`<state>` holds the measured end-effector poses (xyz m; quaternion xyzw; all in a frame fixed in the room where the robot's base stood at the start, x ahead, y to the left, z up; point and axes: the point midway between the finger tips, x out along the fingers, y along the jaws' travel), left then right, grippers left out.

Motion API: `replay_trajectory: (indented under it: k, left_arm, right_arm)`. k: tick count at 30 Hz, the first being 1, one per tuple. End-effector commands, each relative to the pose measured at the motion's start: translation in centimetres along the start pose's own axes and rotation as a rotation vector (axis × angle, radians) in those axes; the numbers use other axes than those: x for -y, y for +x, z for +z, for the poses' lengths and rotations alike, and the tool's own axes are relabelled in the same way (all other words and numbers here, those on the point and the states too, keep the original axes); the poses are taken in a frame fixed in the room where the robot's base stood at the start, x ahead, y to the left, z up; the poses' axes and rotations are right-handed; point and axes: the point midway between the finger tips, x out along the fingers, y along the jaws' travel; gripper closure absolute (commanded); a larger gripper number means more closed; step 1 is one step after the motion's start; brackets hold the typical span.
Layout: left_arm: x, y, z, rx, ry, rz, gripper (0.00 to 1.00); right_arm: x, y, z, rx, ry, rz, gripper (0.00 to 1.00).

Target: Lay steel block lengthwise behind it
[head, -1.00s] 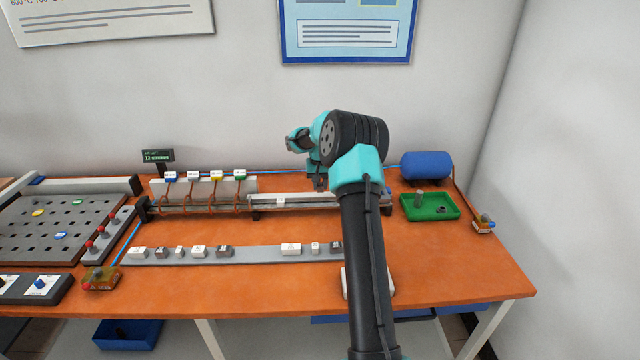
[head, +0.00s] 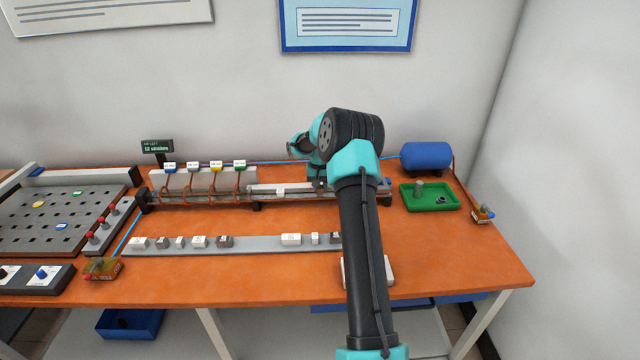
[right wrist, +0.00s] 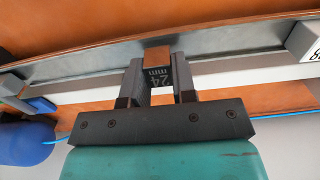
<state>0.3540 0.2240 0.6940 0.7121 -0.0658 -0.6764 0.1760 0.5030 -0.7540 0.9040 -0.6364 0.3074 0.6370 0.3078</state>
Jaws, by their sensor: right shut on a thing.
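My right gripper (right wrist: 159,85) is shut on the steel block (right wrist: 158,72), a small dark block with an orange-tinted end and "24 mm" on its face. It holds the block at the grey rail channel (right wrist: 90,75); I cannot tell whether the block touches it. In the head view my right gripper (head: 318,185) is over the right part of the rail (head: 350,190), and the block is too small to make out. A white block (head: 281,190) lies in the rail to the gripper's left; it also shows in the wrist view (right wrist: 309,42). My left gripper is not in view.
Copper coils (head: 205,190) with coloured tags stand left along the rail. Several small blocks sit on a grey strip (head: 265,244) in front. A green tray (head: 430,206) and a blue tank (head: 427,157) are at the right. The orange table between strip and rail is clear.

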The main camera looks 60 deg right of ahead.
Motion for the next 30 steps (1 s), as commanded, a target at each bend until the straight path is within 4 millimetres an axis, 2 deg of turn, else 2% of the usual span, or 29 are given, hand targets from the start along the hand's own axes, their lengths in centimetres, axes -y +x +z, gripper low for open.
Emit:
replay_trajectory:
  k: [4,18,30]
  left_arm:
    - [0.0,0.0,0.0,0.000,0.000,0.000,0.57]
    - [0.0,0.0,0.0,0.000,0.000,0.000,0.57]
    - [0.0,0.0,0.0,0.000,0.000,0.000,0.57]
  right_arm:
    - [0.0,0.8,0.0,0.000,0.000,0.000,1.00]
    - [2.3,0.7,0.0,-0.001,0.000,0.000,1.00]
    - [2.5,0.7,0.0,-0.001,0.000,0.000,1.00]
